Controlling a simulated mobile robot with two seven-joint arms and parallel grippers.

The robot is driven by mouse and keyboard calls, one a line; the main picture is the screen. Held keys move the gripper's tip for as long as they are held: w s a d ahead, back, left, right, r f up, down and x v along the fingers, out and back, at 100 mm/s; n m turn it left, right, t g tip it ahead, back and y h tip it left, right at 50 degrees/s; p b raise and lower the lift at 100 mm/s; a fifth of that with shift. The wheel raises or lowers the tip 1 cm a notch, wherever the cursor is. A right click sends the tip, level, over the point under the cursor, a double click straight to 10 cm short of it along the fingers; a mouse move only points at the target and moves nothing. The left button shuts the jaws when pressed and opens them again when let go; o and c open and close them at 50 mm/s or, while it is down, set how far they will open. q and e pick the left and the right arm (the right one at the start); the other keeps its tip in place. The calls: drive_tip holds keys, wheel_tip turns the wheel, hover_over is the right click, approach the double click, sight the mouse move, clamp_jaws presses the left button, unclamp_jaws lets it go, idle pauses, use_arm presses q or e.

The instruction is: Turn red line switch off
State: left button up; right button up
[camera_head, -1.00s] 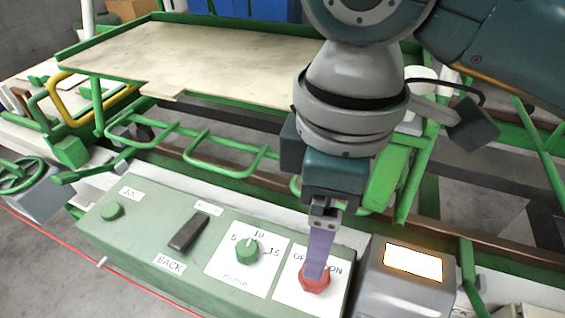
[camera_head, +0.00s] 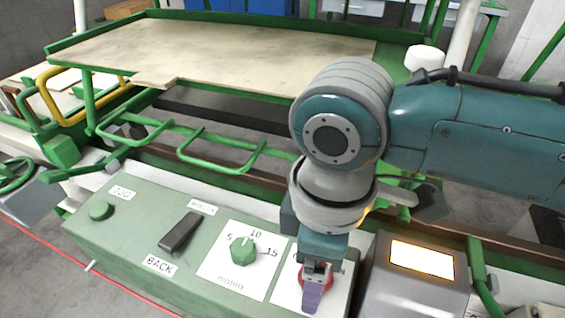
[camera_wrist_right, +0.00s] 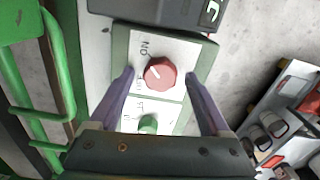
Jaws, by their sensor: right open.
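The red line switch (camera_wrist_right: 160,74) is a red knob on a white plate at the right end of the green control panel (camera_head: 150,245). In the right wrist view its white mark points up and left, near the "ON" lettering. In the head view the red switch (camera_head: 328,283) is partly hidden by my right gripper (camera_head: 314,296). My right gripper also shows in the wrist view (camera_wrist_right: 160,82), open, its two purple fingers on either side of the knob with gaps to it. My left gripper is not in view.
A green dial (camera_head: 241,251), a dark lever switch (camera_head: 180,232) and a green button (camera_head: 101,210) lie left on the panel. A grey box with a lit display (camera_head: 421,258) stands close on the right. Green rails and a wooden board (camera_head: 230,55) are behind.

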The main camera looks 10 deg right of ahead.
clamp_jaws()
idle(0.5)
drive_tip(key=shift+n, duration=0.3)
drive_tip(key=shift+r+n+p, duration=0.15)
drive_tip(key=shift+n+p, duration=0.8)
drive_tip(key=shift+n, duration=0.25)
drive_tip(key=n+p, duration=0.1)
drive_tip(key=n, duration=0.3)
drive_tip(key=shift+n+p, duration=0.3)
drive_tip(key=n, duration=0.5)
drive_tip(key=shift+p, duration=0.3)
drive_tip(key=n, duration=0.5)
drive_tip(key=shift+s, duration=0.1)
drive_tip(key=shift+n, duration=0.3)
